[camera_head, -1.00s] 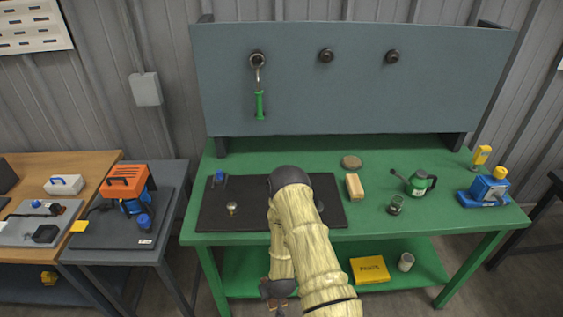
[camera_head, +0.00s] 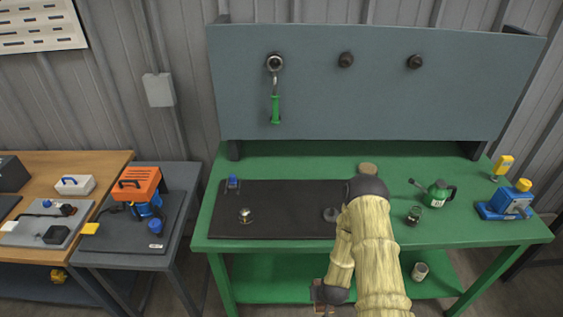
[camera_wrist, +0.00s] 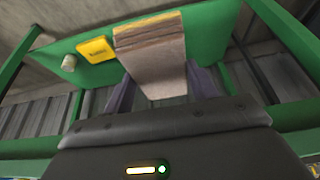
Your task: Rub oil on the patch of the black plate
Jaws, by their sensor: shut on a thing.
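A flat black plate (camera_head: 285,215) lies on the left half of the green bench (camera_head: 480,225). I cannot make out a patch on it. My gripper (camera_wrist: 158,85) is shut on a pinkish-brown block with a yellowish end (camera_wrist: 152,50). A green can with a dark handle (camera_head: 440,194) stands on the bench at the right. A small glass jar with dark contents (camera_head: 414,215) stands beside it.
A blue clamp-like tool (camera_head: 508,205) stands at the bench's right end. A small blue item (camera_head: 233,184) and a metal knob (camera_head: 246,215) sit on the plate. A yellow box (camera_wrist: 97,48) and white cup (camera_wrist: 69,62) are on the lower shelf. My arm hides part of the bench.

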